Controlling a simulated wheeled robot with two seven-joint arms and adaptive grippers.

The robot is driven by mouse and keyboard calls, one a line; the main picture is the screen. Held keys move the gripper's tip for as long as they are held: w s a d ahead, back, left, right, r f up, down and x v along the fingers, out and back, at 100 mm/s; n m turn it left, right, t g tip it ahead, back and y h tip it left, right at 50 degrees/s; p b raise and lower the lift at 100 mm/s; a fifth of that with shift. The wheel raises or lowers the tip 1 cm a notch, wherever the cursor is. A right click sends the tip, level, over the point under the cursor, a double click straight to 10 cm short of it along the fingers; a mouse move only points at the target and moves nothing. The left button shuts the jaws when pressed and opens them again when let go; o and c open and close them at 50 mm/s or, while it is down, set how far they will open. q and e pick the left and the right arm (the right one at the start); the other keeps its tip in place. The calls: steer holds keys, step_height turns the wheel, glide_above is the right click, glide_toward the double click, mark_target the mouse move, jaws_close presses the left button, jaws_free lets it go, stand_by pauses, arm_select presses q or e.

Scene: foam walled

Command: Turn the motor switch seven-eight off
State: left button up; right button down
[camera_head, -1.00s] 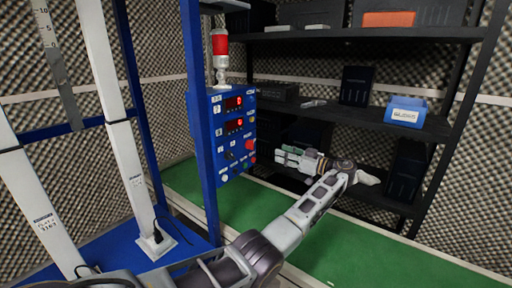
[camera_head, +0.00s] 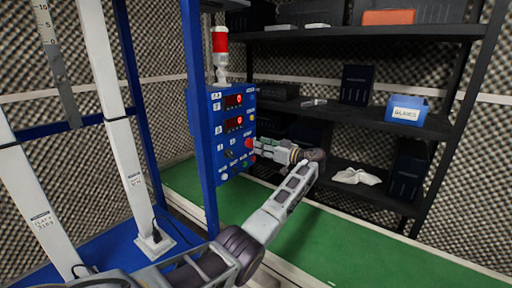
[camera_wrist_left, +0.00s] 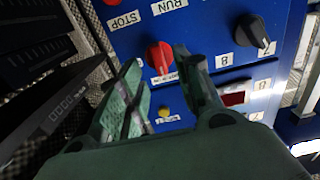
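The blue control panel (camera_head: 218,140) hangs on a blue post in the head view. It bears a red knob (camera_wrist_left: 160,57) and a black knob (camera_wrist_left: 252,32) with small labels beside it. I cannot clearly read which label names motor switch seven-eight. The black knob also shows in the head view (camera_head: 229,155). My left gripper (camera_head: 259,144) is at the panel's right side. In the wrist view its green fingers (camera_wrist_left: 161,60) are apart, with the red knob in the gap between the tips. Contact cannot be told. My right gripper is not in view.
The panel also carries red displays (camera_head: 233,101), a yellow button (camera_wrist_left: 163,111) and STOP and RUN labels. A red-and-white beacon (camera_head: 220,50) stands above. Black shelving (camera_head: 330,112) with bins and a white cloth (camera_head: 356,177) is close behind my arm. Green floor lies below.

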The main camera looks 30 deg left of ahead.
mark_target(251, 143)
arm_select(q)
steer(key=shift+w+a, duration=0.15)
steer(key=shift+a, duration=1.55)
jaws_close()
